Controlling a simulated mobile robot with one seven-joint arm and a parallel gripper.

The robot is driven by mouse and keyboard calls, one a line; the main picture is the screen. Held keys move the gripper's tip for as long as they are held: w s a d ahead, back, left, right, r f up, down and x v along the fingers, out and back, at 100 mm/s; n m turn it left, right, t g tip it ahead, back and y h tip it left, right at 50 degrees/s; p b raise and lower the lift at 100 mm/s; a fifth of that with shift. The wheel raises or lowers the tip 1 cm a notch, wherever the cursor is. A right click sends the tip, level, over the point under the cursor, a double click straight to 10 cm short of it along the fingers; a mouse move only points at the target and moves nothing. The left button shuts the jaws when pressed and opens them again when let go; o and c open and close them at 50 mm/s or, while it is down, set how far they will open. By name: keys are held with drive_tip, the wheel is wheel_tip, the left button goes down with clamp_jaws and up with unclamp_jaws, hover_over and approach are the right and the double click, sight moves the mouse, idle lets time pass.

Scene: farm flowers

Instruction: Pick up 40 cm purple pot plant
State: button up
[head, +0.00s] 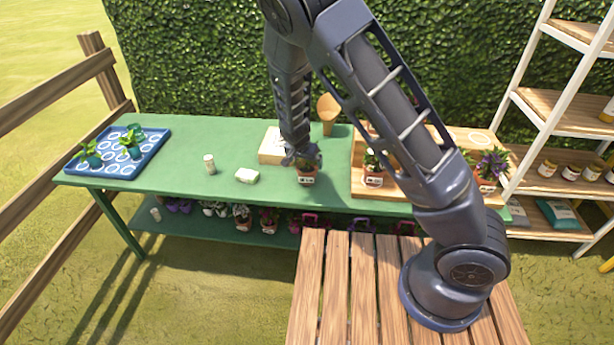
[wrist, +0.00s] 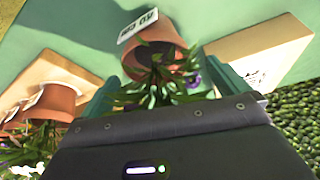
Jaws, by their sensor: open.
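The potted plant labelled "40 cm" (head: 306,177) stands on the green table, with green leaves and a little purple showing. In the wrist view its terracotta pot (wrist: 157,42) appears upside down, with the white label facing away from my gripper. My gripper (head: 300,158) is at the plant, just above the pot. In the wrist view my gripper (wrist: 165,82) is open, with one teal finger on each side of the leaves. Whether the fingers touch the plant is unclear. Another purple-flowered pot (head: 487,182) stands at the right on the wooden stand.
The wooden stand (head: 361,187) with several pots is close to the right of the plant. A pale wooden block (head: 270,146) is behind left. The table's front edge is near.

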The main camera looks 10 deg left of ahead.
sight(307, 170)
drive_tip(key=shift+x, duration=2.8)
drive_tip(key=shift+s+d, duration=0.1)
drive_tip(key=shift+s, duration=0.1)
drive_tip(key=c, duration=1.3)
